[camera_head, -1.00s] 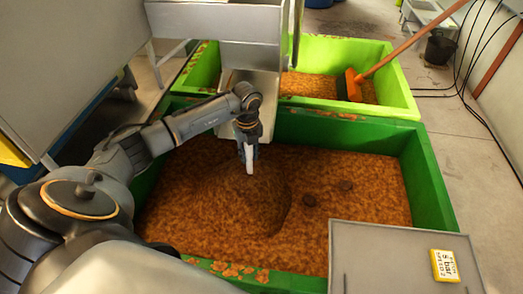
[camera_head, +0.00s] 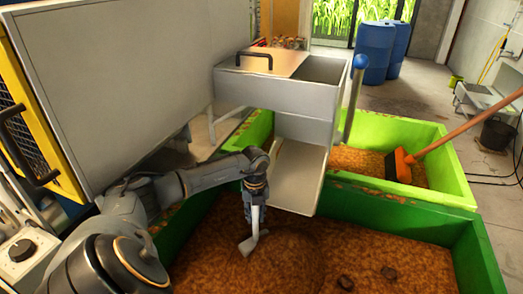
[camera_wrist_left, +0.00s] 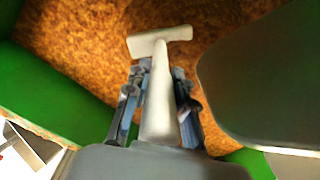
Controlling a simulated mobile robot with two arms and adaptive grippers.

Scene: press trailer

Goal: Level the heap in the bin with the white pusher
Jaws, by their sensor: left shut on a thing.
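The white pusher has a straight handle and a short crosswise head (camera_head: 253,243); it also shows in the left wrist view (camera_wrist_left: 160,95). My left gripper (camera_head: 254,190) is shut on its handle, and the head points down over the brown heap (camera_head: 285,262). I cannot tell whether the head touches the heap. In the left wrist view, both fingers of the gripper (camera_wrist_left: 158,100) flank the handle. The heap is a low mound of brown crumbly stuff in the dark green bin (camera_head: 475,255), whose near part is cut off. My right gripper is not in view.
A metal chute (camera_head: 298,180) hangs over the bin's back edge, close right of my left gripper. A large grey cabinet (camera_head: 110,80) stands at left.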

